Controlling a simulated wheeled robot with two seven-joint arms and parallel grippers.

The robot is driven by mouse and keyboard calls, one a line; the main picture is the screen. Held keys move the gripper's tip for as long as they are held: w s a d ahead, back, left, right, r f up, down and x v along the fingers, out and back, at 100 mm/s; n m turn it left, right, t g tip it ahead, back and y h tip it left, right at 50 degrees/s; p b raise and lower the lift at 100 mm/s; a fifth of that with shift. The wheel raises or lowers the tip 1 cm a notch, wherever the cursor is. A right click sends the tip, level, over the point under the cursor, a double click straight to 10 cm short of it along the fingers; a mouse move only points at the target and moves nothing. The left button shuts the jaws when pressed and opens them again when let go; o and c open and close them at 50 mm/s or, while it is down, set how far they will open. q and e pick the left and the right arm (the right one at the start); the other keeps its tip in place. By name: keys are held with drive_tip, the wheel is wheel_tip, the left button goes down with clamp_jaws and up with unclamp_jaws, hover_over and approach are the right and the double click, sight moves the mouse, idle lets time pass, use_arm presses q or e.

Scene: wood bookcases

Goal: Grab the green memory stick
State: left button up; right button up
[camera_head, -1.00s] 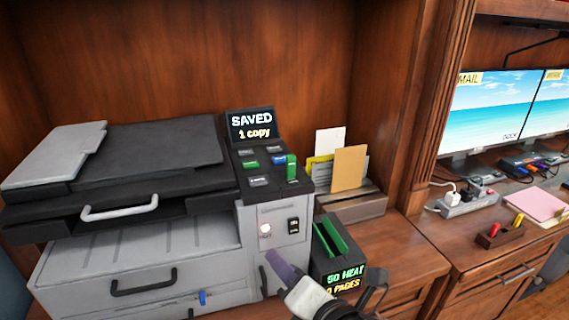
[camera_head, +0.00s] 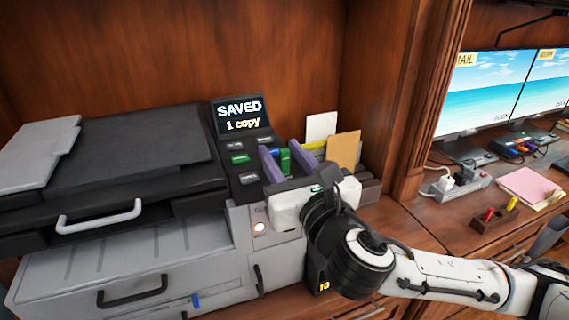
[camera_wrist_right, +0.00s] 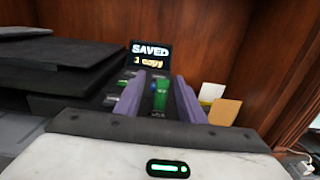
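The green memory stick (camera_head: 285,160) stands upright at the right side of the printer's dark control panel (camera_head: 246,180). It also shows in the right wrist view (camera_wrist_right: 160,98), between the two purple fingers. My right gripper (camera_head: 280,149) is over the panel, open, with one finger to each side of the stick. In the wrist view there is a gap between each finger and the stick, so it is not gripped. The gripper's white body hides the panel's lower right part in the head view. My left gripper is not in view.
The printer (camera_head: 130,265) fills the left, and its tilted screen (camera_head: 240,115) reads "SAVED 1 copy". An organizer with envelopes (camera_head: 343,150) stands close to the gripper's right. Farther right are a power strip (camera_head: 460,187), pink papers (camera_head: 530,187) and monitors (camera_head: 487,90).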

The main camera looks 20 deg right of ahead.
sight(277, 161)
drive_tip(key=w, duration=0.3)
drive_tip(key=shift+w+d, duration=0.1)
drive_tip(key=shift+w, duration=0.3)
clamp_jaws()
